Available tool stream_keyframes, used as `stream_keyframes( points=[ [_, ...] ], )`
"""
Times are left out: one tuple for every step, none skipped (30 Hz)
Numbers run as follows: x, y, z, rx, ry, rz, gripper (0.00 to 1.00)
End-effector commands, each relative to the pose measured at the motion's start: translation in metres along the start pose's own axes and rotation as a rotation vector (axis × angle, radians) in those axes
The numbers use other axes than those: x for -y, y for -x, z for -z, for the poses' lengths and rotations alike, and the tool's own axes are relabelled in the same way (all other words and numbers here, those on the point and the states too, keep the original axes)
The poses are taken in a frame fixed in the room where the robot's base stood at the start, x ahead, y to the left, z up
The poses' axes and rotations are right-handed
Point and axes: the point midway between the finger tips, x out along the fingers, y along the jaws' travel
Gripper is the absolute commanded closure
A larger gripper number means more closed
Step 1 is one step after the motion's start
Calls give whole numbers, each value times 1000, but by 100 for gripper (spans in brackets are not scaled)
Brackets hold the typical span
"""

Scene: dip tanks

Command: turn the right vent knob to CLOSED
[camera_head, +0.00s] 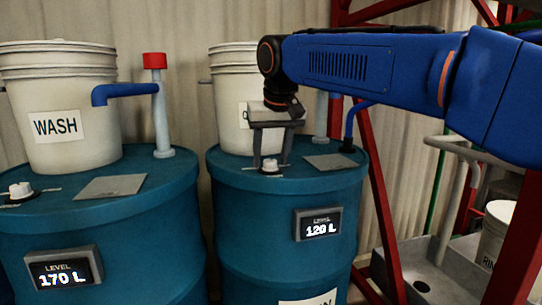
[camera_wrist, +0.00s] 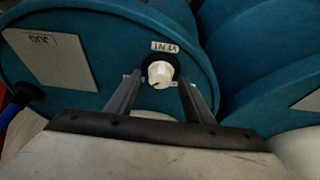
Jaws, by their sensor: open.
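The right vent knob (camera_head: 270,164) is a small white knob on a dark round base on top of the right blue drum (camera_head: 240,215). In the wrist view the knob (camera_wrist: 160,72) is near the middle, with an upside-down vent label (camera_wrist: 165,47) beyond it. A small dark mark shows on its near side. Position labels beside it are mostly hidden, so I cannot read its setting. My gripper (camera_head: 272,162) points down over the knob. Its fingers are open, one on each side, with gaps visible in the wrist view (camera_wrist: 160,80).
A white bucket (camera_head: 233,100) stands behind the knob on the same drum. A grey square pad (camera_head: 331,162) lies to the right, near a blue pipe (camera_head: 352,122). The left drum (camera_head: 140,235) carries the WASH bucket (camera_head: 75,110) and another vent knob (camera_head: 20,190).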

Motion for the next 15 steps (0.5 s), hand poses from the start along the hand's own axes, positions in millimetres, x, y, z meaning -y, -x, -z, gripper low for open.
stream_keyframes(
  points=[
    [0,0,0,0,0,0,52],
    [0,0,0,0,0,0,52],
    [0,0,0,0,0,0,52],
    [0,0,0,0,0,0,52],
    [0,0,0,0,0,0,57],
    [0,0,0,0,0,0,67],
    [0,0,0,0,0,0,74],
    [0,0,0,0,0,0,81],
    [0,0,0,0,0,0,90],
    [0,0,0,0,0,0,94],
    [0,0,0,0,0,0,94],
    [0,0,0,0,0,0,94],
    [0,0,0,0,1,0,94],
    [0,0,0,0,1,0,94],
    [0,0,0,0,3,1,94]
  ],
)
